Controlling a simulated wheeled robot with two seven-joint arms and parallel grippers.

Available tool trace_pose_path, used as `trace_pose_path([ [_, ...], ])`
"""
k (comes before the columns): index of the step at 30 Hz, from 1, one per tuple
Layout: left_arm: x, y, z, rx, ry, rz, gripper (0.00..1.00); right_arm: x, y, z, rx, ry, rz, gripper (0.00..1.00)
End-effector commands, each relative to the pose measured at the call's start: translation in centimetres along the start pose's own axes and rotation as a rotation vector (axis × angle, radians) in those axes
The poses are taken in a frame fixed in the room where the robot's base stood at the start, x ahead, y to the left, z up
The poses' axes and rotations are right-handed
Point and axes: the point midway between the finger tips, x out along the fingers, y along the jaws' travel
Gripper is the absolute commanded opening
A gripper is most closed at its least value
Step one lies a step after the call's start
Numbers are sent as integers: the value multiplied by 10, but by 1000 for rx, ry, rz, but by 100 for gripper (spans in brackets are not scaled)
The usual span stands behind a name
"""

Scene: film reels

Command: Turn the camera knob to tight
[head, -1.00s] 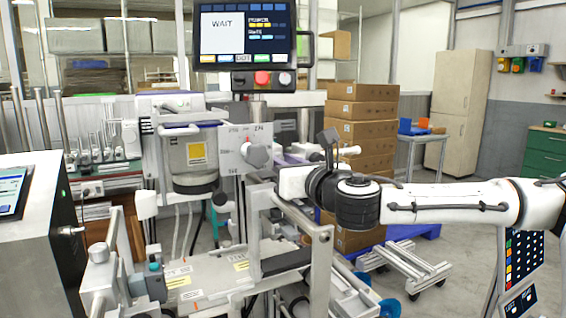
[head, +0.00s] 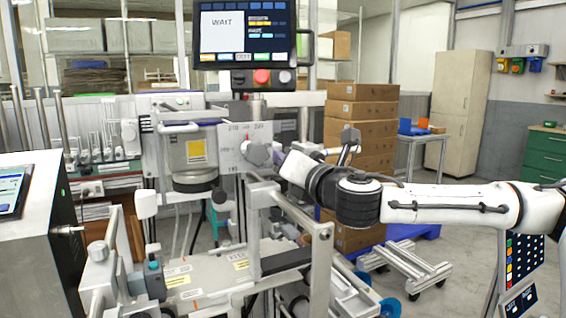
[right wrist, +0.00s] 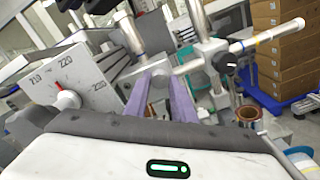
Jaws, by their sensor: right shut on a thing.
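A light plate with printed numbers (head: 232,148) stands in the middle of the head view, with a grey knob (head: 258,154) in front of it. My right gripper (head: 280,156) reaches this knob from the right and is shut on it. In the right wrist view, the two purple fingers (right wrist: 160,98) close on a grey piece (right wrist: 156,74), which I take to be the knob; its grip is partly hidden. The numbered plate (right wrist: 85,85) is to the left there, with a red pointer near its 210 and 220 marks. My left gripper is out of view.
A screen reading WAIT (head: 243,32) hangs above. A metal rail frame (head: 290,215) stands below my right gripper. In the right wrist view, a metal post with a horizontal bar (right wrist: 255,42) stands close to the right. Stacked cartons (head: 362,110) are behind.

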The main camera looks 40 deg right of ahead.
Motion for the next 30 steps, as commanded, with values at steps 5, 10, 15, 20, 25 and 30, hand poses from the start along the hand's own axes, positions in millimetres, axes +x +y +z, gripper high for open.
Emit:
trace_pose_path([
  [5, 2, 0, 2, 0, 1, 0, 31, 0, -1, -1, 168, 0, -1, 1],
  [10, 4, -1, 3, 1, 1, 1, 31, 0, -1, -1, 329, 0, -1, 1],
  [15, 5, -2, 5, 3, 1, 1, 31, 0, -1, -1, 490, 0, -1, 1],
  [20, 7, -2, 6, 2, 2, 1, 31, 0, -2, -1, 632, 0, -1, 1],
  [25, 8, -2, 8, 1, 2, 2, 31, 0, -2, -1, 761, 0, -1, 1],
  [30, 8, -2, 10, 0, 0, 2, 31, 0, -2, -1, 859, 0, -1, 1],
])
